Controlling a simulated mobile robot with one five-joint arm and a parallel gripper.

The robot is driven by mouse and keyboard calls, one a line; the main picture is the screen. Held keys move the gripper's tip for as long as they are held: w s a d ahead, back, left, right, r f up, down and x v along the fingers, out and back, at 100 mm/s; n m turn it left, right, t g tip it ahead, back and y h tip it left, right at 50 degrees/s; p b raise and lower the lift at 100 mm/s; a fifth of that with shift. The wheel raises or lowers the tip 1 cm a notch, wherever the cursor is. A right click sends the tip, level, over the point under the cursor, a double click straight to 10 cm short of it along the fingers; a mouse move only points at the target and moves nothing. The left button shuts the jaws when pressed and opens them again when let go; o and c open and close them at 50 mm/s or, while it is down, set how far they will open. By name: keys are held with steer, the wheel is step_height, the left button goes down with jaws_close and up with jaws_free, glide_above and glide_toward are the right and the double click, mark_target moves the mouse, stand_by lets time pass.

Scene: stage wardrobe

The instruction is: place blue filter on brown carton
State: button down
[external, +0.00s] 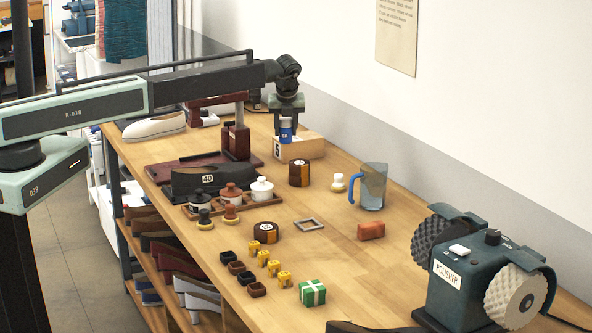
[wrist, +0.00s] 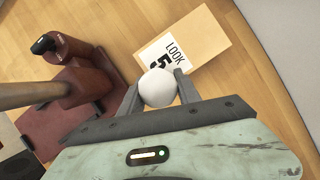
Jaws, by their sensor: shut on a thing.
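My gripper (external: 286,118) is shut on the blue filter (external: 286,131), a small upright blue cylinder with a pale band. In the wrist view the gripper (wrist: 157,88) has its fingers on either side of the filter's round white top (wrist: 157,86). The brown carton (external: 309,149) is a low tan box with a white label bearing a 5. It also shows in the wrist view (wrist: 208,42), just beyond the fingertips. The filter overlaps the carton's labelled end in the external view. I cannot tell whether it touches the carton.
A dark red stand (external: 236,140) is close to the left of the carton. A brown striped tin (external: 299,173) stands in front, with a blue-tinted jug (external: 373,186) farther right. The wall is behind. Bare tabletop lies right of the red block (external: 371,231).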

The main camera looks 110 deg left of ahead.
steer(key=shift+f, duration=0.1)
steer(key=c, duration=0.9)
jaws_free()
steer(key=shift+o, duration=0.2)
steer(key=shift+r+p, duration=0.35)
steer(key=shift+r, duration=0.15)
steer(key=p+v, duration=1)
steer(key=v, duration=0.1)
steer(key=shift+d, duration=0.25)
steer(key=shift+w+r, duration=0.1)
